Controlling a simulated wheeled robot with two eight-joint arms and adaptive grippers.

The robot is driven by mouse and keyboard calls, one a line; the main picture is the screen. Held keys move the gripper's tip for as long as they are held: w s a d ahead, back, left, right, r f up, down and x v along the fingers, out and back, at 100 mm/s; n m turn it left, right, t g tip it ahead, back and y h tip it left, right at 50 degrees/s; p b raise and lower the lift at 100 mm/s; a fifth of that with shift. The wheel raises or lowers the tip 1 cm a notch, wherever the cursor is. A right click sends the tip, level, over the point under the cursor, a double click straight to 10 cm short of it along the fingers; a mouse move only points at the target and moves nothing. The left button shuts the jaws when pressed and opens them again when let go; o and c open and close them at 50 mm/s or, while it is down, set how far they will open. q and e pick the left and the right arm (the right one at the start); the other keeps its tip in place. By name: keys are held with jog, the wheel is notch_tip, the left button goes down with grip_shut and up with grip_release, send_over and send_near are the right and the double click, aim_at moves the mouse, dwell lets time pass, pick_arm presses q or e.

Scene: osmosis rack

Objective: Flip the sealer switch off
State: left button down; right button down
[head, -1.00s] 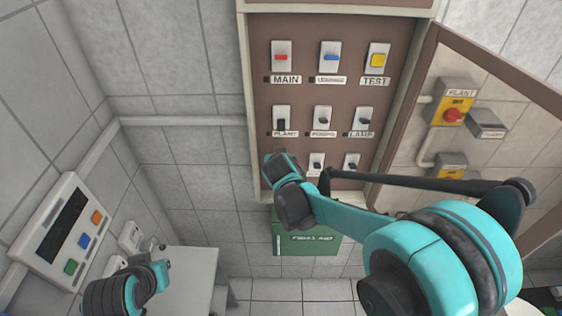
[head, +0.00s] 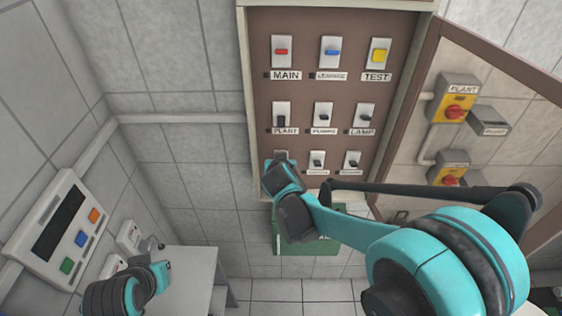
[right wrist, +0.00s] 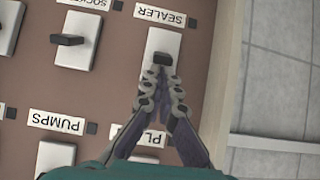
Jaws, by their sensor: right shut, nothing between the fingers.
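The sealer switch (right wrist: 164,44) is a pale plate with a dark lever, beside the SEALER label (right wrist: 166,15), which appears upside down in the right wrist view. In the head view only the top of its plate (head: 280,155) shows, at the panel's lower left; my right gripper hides the rest. My right gripper (right wrist: 163,82) is shut and empty, its fingertips right at the lever. I cannot tell if they touch it. My left gripper (head: 160,268) is low at the left in the head view, away from the panel; its fingers are unclear.
The brown panel (head: 300,98) carries several other switches close by, including the PLANT switch (head: 281,114) above and the pumps switch (head: 323,114). The open cabinet door (head: 408,130) stands at the right. A green box (head: 292,240) is below. A wall display (head: 58,225) is at the left.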

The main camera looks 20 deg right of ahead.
jog(key=f+b, duration=0.1)
jog(key=b, duration=0.1)
jog(key=s+t+b, duration=0.1)
jog(key=b, duration=0.1)
jog(key=f+t+b, duration=0.1)
jog(key=b, duration=0.1)
jog(key=shift+s+a+f+h, duration=0.25)
jog(key=shift+f+h, duration=0.05)
jog(key=shift+r, duration=0.1)
jog(key=shift+r+p, duration=0.55)
jog(key=shift+r, duration=0.15)
jog(key=v, duration=1.2)
dwell(0.5)
